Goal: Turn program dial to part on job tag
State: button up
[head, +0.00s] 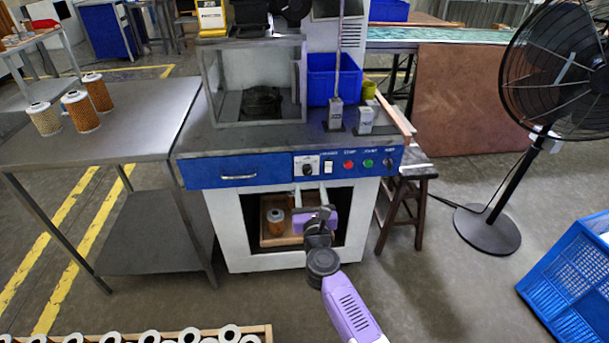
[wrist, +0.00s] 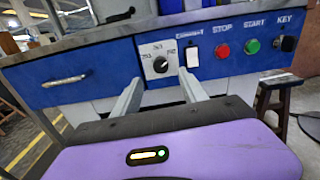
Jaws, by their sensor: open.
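The program dial (wrist: 160,65) is a black round knob on a white plate in the blue front panel, with small number labels left, above and right of it. I cannot read the labels surely or tell where the pointer aims. In the head view the dial (head: 309,169) sits right of the drawer. My gripper (wrist: 159,80) is open and empty, its two fingers pointing at the panel on either side below the dial, apparently not touching the knob. In the head view my gripper (head: 311,192) is just below the dial. I cannot make out which label is the job tag.
Right of the dial are a white rocker switch (wrist: 192,55), a red stop button (wrist: 223,50), a green start button (wrist: 252,46) and a key switch (wrist: 288,43). A blue drawer (head: 238,174) is to the left. Below, a wooden tray (head: 268,240) holds a filter cartridge (head: 276,222).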

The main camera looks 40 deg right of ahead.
aim_at(307, 172)
jog(key=b+x, duration=0.1)
jog(key=x, duration=0.5)
jog(key=shift+f+b, duration=0.1)
jog(key=shift+b, duration=0.25)
jog(key=shift+w+d, duration=0.45)
jog(key=shift+w, duration=0.1)
jog(key=shift+c, duration=0.2)
grip_shut()
